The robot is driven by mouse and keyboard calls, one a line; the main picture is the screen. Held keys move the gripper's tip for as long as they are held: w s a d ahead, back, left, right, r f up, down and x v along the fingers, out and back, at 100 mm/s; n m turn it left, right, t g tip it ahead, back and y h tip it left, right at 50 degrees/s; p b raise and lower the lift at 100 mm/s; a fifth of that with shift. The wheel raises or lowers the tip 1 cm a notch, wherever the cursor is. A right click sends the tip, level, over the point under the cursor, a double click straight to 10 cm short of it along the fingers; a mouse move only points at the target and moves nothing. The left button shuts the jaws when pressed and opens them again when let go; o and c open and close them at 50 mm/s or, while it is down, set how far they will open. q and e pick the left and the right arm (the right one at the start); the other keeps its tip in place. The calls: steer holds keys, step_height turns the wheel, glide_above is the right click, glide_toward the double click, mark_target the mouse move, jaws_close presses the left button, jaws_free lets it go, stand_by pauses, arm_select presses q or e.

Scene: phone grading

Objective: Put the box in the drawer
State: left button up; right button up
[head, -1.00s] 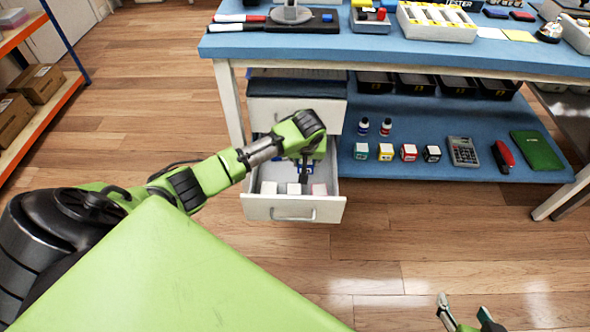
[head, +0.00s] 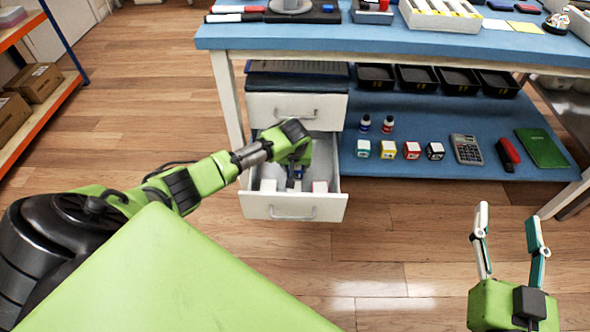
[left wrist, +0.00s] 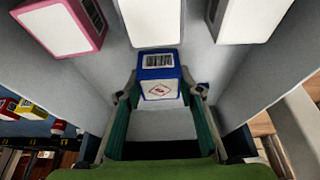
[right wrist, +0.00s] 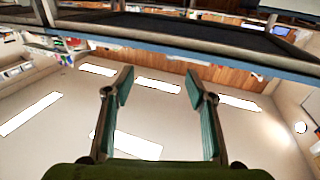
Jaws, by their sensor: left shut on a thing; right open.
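The open lower drawer (head: 296,208) sits under the left part of the workbench. My left gripper (left wrist: 160,95) reaches down into it and is shut on a blue box (left wrist: 160,68) with a white label and barcode. In the left wrist view the box is between the fingertips, near the white-topped boxes; whether it touches the drawer floor I cannot tell. In the head view my left wrist mostly hides the box. My right gripper (head: 510,215) is open and empty over the floor at the lower right; its fingers also show in the right wrist view (right wrist: 160,95).
Inside the drawer stand a pink box (left wrist: 62,25), a white box (left wrist: 150,20) and another white box (left wrist: 250,15). A closed upper drawer (head: 296,108) is above. The blue lower shelf (head: 400,172) holds small boxes, bottles, a calculator (head: 466,149) and a stapler (head: 508,153).

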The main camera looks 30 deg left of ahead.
arm_select(q)
steer(key=shift+f, duration=0.4)
arm_select(e)
steer(key=shift+a+r+t, duration=0.1)
steer(key=shift+r+t, duration=0.4)
steer(key=shift+r, duration=0.5)
arm_select(q)
steer(key=shift+f, duration=0.1)
steer(key=shift+f, duration=0.1)
steer(key=o, duration=1.1)
arm_select(e)
steer(key=shift+r, duration=0.1)
